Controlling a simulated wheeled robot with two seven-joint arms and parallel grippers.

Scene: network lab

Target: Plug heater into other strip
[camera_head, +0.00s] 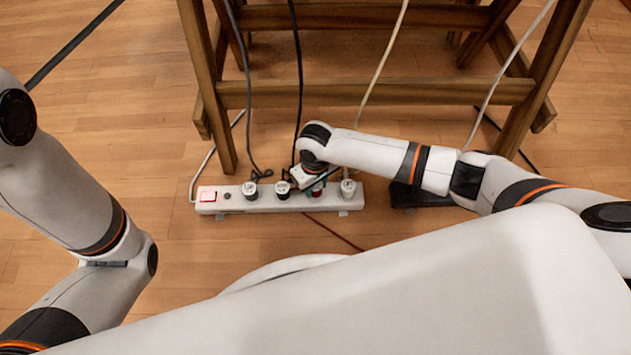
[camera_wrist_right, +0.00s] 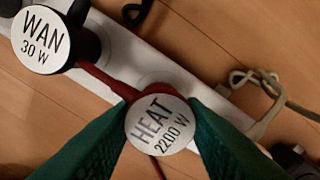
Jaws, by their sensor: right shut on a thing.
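The heater plug (camera_wrist_right: 160,124) has a round white label reading HEAT 2200 W and a red cord. My right gripper (camera_wrist_right: 162,132) is shut on it, with green fingertips on either side. In the head view the right gripper (camera_head: 308,181) is down at the white power strip (camera_head: 225,208); whether the plug is seated there cannot be told. A black strip-like block (camera_head: 420,197) lies to the right, partly hidden under my right arm. My left arm shows at the left, but its gripper is out of view.
A WAN 30 W plug (camera_wrist_right: 42,40) sits beside the heater plug. The white strip also holds a dark plug (camera_head: 250,190) at left and a white plug (camera_head: 348,188) at right. A red switch (camera_head: 208,195) is at its left end. A wooden table frame (camera_head: 370,93) stands behind, with hanging cords.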

